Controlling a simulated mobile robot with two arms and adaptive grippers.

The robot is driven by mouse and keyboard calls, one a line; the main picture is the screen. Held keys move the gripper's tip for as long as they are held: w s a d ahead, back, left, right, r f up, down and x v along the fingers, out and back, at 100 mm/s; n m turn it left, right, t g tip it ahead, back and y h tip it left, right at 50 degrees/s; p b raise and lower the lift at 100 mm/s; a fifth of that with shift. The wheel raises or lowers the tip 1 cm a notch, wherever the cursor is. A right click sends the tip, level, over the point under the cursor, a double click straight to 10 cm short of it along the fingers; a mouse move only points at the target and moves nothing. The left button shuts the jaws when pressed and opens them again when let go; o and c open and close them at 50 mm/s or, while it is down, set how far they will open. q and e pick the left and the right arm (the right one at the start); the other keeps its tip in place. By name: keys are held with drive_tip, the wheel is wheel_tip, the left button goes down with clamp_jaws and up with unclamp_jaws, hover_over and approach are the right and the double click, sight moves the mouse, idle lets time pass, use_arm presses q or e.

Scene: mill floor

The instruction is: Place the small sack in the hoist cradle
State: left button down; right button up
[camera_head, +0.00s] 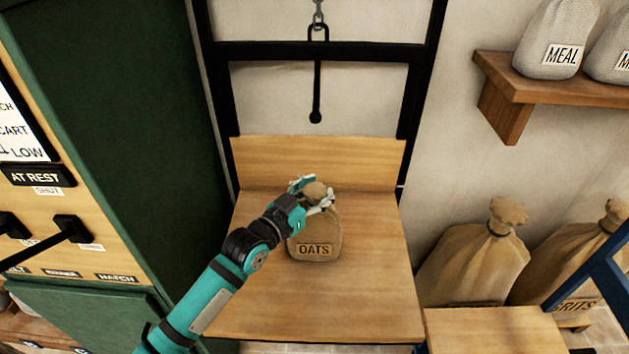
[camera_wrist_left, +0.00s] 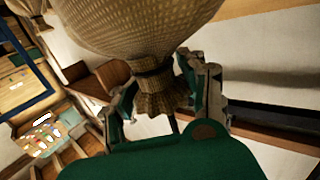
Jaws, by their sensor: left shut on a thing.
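The small sack (camera_head: 316,246) is tan burlap with an OATS label. It is upright at the wooden hoist cradle (camera_head: 350,300), over its flat base and in front of its back board. I cannot tell whether its bottom touches the wood. My left gripper (camera_head: 312,190) is shut on the sack's gathered neck. In the left wrist view the fingers (camera_wrist_left: 172,95) are on both sides of the tied neck, and the sack's body (camera_wrist_left: 140,25) fills the top. My right gripper is not in view.
A black frame (camera_head: 420,80) with a hanging hook (camera_head: 316,117) stands behind the cradle. A green cabinet (camera_head: 110,110) with levers is at left. At right, a shelf (camera_head: 545,88) holds MEAL sacks (camera_head: 555,40), with large sacks (camera_head: 475,255) below. The cradle's front is bare.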

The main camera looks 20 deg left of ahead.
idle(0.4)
use_arm(q)
drive_tip(key=c, duration=0.5)
unclamp_jaws()
drive_tip(key=shift+f, duration=0.25)
drive_tip(key=shift+r, duration=0.1)
drive_tip(key=shift+s+a, duration=0.1)
drive_tip(key=shift+s, duration=0.25)
drive_tip(key=b+v, duration=0.1)
drive_tip(key=v, duration=1)
drive_tip(key=shift+s, duration=0.2)
